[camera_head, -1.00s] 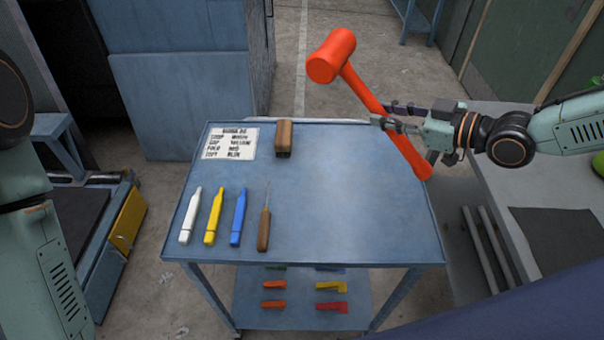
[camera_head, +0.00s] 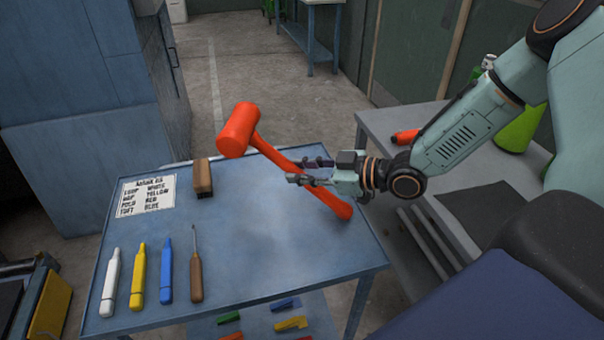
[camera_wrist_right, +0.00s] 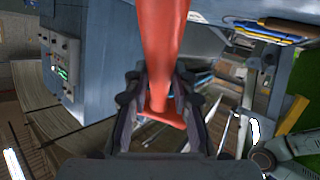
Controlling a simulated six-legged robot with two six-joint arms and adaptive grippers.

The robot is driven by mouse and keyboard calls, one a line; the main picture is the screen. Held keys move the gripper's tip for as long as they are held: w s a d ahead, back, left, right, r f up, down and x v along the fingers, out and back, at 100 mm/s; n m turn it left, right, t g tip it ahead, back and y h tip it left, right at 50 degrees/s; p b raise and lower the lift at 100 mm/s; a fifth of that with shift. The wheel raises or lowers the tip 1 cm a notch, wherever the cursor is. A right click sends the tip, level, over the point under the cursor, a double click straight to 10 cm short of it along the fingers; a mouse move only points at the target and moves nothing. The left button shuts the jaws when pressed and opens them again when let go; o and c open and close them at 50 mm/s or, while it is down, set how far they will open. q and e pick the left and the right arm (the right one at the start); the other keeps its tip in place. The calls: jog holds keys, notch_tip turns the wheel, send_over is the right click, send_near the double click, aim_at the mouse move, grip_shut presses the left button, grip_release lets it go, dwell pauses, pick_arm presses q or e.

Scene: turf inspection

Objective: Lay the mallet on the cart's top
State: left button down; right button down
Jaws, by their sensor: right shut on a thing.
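The red-orange mallet (camera_head: 268,151) is held by its handle in my right gripper (camera_head: 308,172), which is shut on it. Its head points to the upper left and its handle end to the lower right. In the head view it overlaps the far right part of the blue cart's top (camera_head: 270,230); whether it touches the surface I cannot tell. In the right wrist view the mallet's handle (camera_wrist_right: 160,50) runs between the two fingers (camera_wrist_right: 160,105). My left gripper is not in view.
On the cart's left side lie white, yellow and blue markers (camera_head: 167,272), a brown-handled tool (camera_head: 196,275), a printed card (camera_head: 147,194) and a brown block (camera_head: 202,178). The cart's right middle is bare. A grey bench (camera_head: 445,160) stands at the right.

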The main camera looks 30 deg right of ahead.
jog(key=shift+w+a+r, duration=0.15)
jog(key=shift+w+a, duration=0.05)
jog(key=shift+w, duration=0.15)
jog(key=shift+d, duration=0.1)
jog(key=c, duration=1.6)
grip_release()
jog(key=shift+d+f, duration=0.2)
jog(key=shift+f, duration=0.15)
jog(key=o, duration=0.3)
jog(key=shift+s+d+r, duration=0.1)
jog(key=shift+s+r, duration=0.05)
jog(key=shift+s, duration=0.1)
jog(key=shift+o, duration=0.9)
jog(key=shift+a, duration=0.25)
jog(key=shift+w, duration=0.2)
jog(key=shift+s+d+r, duration=0.15)
jog(key=shift+d+r, duration=0.05)
jog(key=shift+d, duration=0.1)
jog(key=p+v, duration=1.1)
jog(key=shift+s, duration=0.35)
